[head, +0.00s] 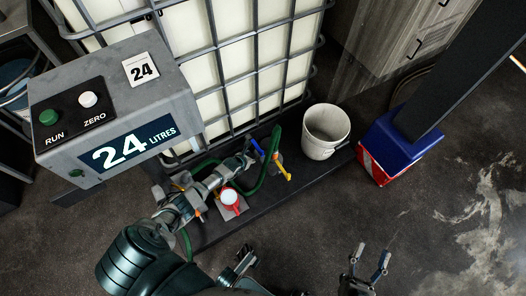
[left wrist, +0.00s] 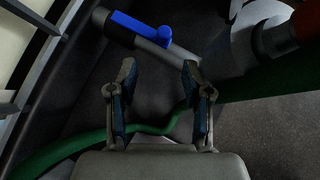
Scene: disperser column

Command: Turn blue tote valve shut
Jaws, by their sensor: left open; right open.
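The blue valve handle (head: 257,147) is at the foot of the caged white tote (head: 255,60) in the head view. In the left wrist view the blue handle (left wrist: 140,27) lies roughly along a grey pipe (left wrist: 155,52), at the top of the picture. My left gripper (head: 247,158) is beside the handle. In the left wrist view its open fingers (left wrist: 159,78) point toward the pipe and handle, with nothing between them; the handle is beyond the fingertips. My right gripper (head: 371,262) is open and empty over the floor at bottom right, well away from the valve.
A yellow handle (head: 281,168) and green hose (head: 262,176) are just right of the left gripper. A red-and-white round item (head: 229,198) sits near my left wrist. A white bucket (head: 325,131) stands right. A grey control box (head: 115,110) reads 24 litres.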

